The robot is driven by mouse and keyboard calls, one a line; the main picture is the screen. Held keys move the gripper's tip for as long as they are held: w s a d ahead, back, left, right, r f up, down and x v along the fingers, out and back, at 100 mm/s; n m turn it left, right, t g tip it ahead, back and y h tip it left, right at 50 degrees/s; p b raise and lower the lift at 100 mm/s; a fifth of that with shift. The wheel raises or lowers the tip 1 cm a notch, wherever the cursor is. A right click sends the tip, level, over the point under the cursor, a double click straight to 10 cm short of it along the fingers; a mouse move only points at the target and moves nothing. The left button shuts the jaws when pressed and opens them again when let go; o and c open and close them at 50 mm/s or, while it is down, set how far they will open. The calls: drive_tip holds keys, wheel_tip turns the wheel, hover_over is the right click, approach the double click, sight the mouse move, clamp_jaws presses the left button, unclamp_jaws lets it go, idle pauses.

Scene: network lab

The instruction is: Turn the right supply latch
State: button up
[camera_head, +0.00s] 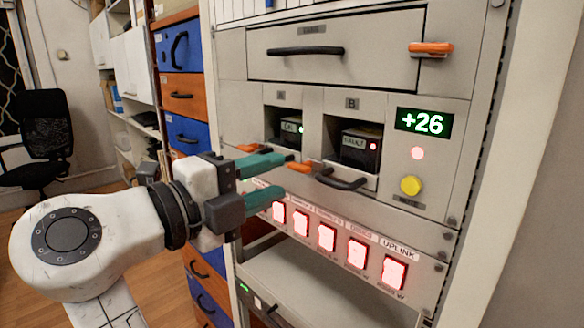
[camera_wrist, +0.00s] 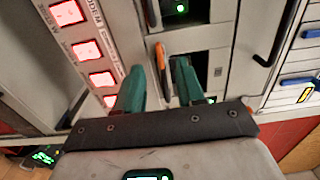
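The right supply latch (camera_head: 297,167) is an orange lever at the lower left of bay B (camera_head: 352,143). It lies roughly level. In the wrist view an orange lever (camera_wrist: 161,58), seemingly this latch, shows at the gap between my fingertips. My gripper (camera_head: 283,175) is open, with one teal finger above the latch's height and one below. I cannot tell whether they touch it. The module in bay B shows a red light; the one in bay A (camera_head: 290,128) shows green. The left supply latch (camera_head: 248,148) is also orange, partly hidden behind my gripper.
A row of lit buttons (camera_head: 327,238) runs below the bays, close under my lower finger. Black bay handles (camera_head: 340,180) stick out nearby. A green display (camera_head: 423,122) reads +26, above a yellow knob (camera_head: 411,186). Blue and orange drawers (camera_head: 181,95) stand left.

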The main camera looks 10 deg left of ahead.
sight(295, 170)
drive_tip(key=shift+x, duration=2.3)
clamp_jaws()
